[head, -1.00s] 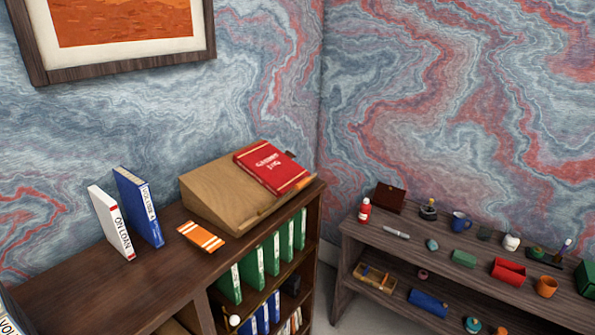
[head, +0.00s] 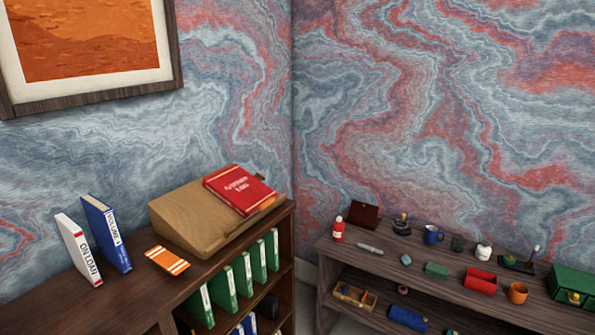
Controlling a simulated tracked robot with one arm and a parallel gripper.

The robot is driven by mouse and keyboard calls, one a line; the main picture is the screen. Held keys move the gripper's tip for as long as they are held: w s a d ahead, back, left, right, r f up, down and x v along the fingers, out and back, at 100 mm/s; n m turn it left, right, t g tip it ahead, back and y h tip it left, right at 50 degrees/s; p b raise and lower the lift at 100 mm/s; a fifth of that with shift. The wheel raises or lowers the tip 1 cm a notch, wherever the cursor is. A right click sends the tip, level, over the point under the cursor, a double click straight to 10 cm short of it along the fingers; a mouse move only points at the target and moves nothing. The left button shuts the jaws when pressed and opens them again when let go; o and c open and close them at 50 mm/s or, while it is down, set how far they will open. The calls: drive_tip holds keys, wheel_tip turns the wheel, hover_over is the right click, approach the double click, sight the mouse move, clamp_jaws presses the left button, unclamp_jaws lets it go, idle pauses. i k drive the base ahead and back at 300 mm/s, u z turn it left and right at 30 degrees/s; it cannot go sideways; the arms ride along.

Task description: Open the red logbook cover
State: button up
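The red logbook (head: 241,189) lies closed on the sloped top of a wooden book stand (head: 182,228). Its cover faces up and carries pale lettering and pale stripes. The stand sits on top of the dark bookcase, near its right end, close to the wall corner. My gripper is not in view.
An orange striped card (head: 167,260) lies left of the stand. A blue book (head: 107,233) and a white book (head: 79,249) stand upright further left. Green binders (head: 222,294) fill the shelf below. A low shelf (head: 385,262) with several small objects is at right.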

sight(247, 191)
drive_tip(key=z, duration=0.55)
drive_tip(key=i, duration=1.3)
drive_tip(key=z, duration=0.4)
drive_tip(key=i, duration=1.25)
drive_tip(key=u, duration=1.1)
drive_tip(key=i, duration=1.05)
drive_tip(key=u, duration=0.65)
